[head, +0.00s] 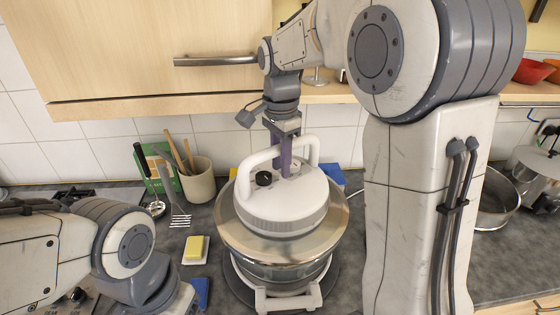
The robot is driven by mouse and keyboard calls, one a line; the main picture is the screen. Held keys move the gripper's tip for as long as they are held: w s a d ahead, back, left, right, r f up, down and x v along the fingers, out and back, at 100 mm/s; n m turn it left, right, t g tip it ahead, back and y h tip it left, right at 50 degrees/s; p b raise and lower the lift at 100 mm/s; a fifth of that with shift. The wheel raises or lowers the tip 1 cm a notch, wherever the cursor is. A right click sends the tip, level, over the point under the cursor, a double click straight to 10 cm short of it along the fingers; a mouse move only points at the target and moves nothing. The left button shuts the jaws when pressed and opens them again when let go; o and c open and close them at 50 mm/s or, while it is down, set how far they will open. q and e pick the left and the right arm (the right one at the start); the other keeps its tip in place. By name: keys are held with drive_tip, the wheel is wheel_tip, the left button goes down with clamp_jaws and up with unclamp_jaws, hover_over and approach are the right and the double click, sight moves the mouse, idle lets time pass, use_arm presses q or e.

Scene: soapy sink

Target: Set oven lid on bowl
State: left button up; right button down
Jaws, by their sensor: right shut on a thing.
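The white oven lid (305,205) is a round dome with a tall loop handle and a black knob. It is over the shiny bowl (232,228), roughly centred, and the bowl's wide rim shows all round it. I cannot tell whether the lid touches the bowl or is slightly above it. My right gripper (286,162) comes down from above and is shut on the lid at its handle; the fingertips are partly hidden. The bowl stands in a white base (288,301). My left arm reaches in at lower left, but its gripper fingers are out of view.
A yellow sponge (195,248) lies on a white dish left of the bowl. A utensil crock (198,180), a slotted spatula (180,215) and a green box (160,177) stand behind it. A wooden cabinet (120,50) overhangs the back. A metal pot (492,210) is at right.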

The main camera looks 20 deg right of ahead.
drive_tip(key=shift+f+b, duration=0.45)
drive_tip(key=shift+f, duration=0.2)
drive_tip(key=c, duration=0.6)
unclamp_jaws()
drive_tip(key=shift+o, duration=0.3)
drive_tip(key=shift+f, duration=0.2)
wheel_tip(320, 180, up, 11)
drive_tip(key=shift+f+b, duration=0.1)
drive_tip(key=shift+b, duration=0.45)
